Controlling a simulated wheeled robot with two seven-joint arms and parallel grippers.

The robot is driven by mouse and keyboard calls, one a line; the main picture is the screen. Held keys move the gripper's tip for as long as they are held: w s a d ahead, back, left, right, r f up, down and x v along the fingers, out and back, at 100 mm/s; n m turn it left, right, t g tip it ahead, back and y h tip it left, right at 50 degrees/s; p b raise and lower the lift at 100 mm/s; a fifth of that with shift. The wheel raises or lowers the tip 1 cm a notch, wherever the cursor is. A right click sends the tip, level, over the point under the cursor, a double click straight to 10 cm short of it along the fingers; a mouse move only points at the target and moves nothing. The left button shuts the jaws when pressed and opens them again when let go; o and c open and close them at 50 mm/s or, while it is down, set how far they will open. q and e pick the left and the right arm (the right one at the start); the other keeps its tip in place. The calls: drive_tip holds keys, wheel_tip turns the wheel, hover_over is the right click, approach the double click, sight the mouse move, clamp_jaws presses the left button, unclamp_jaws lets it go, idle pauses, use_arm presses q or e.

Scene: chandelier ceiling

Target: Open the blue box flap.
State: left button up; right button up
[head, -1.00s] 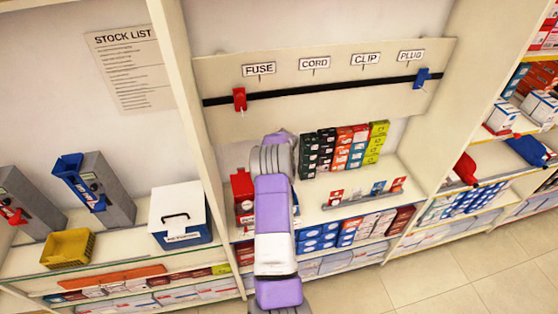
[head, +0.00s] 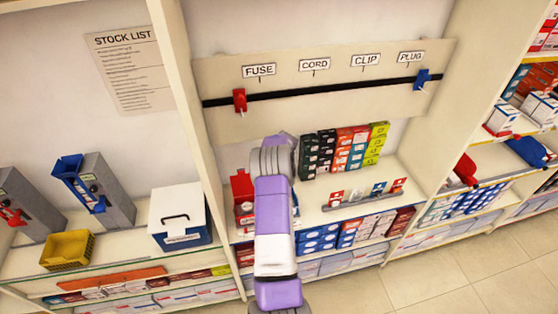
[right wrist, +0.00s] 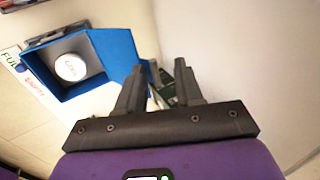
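In the right wrist view a blue box (right wrist: 116,50) with an open front shows at upper left. A white round thing (right wrist: 70,67) with dark lettering sits inside it. My right gripper (right wrist: 160,82) is to the right of the box, its two dark fingers apart with a gap between them. The near finger overlaps the box's edge in the picture; I cannot tell whether they touch. In the head view my purple right arm covers this spot, and the gripper's fingertips are hidden. My left gripper is not in view.
A red box (head: 241,184) stands left of my arm on the middle shelf. Small coloured cartons (head: 344,150) stand to the right. A white-and-blue case (head: 180,213) and yellow bin (head: 68,250) are on the left shelf. A pale upright panel (right wrist: 235,50) borders my gripper's right side.

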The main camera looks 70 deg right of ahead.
drive_tip(key=shift+a+r, duration=0.15)
drive_tip(key=shift+r, duration=0.25)
drive_tip(key=v, duration=0.6)
drive_tip(key=shift+s+r+b, duration=0.2)
drive_tip(key=shift+r+b, duration=0.1)
drive_tip(key=shift+a, duration=0.15)
drive_tip(key=shift+s, duration=0.1)
